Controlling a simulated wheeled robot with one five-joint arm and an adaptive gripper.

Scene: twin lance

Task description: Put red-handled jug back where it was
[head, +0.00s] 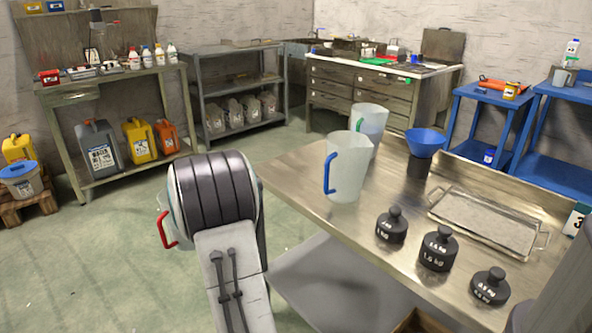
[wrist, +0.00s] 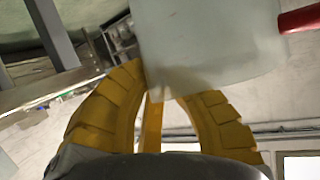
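The red-handled jug (head: 166,230) is mostly hidden behind my arm in the head view. Its red handle and a pale sliver of its body show left of the arm, off the table and over the floor. In the wrist view the jug's translucent body (wrist: 205,40) fills the top middle, with the red handle at the right edge. My gripper (wrist: 165,82) has its yellow fingers bent against the jug's body. In the head view the fingers are hidden by my arm. The blue-handled jug (head: 346,168) stands upright on the steel table (head: 300,172), near its left side.
Another translucent jug (head: 369,120) stands behind the blue-handled one. A blue funnel (head: 425,141), several black weights (head: 438,248) and a metal tray (head: 488,220) are also on the table. Its left corner is bare. A workbench (head: 110,80) and grey shelf (head: 237,85) stand further back.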

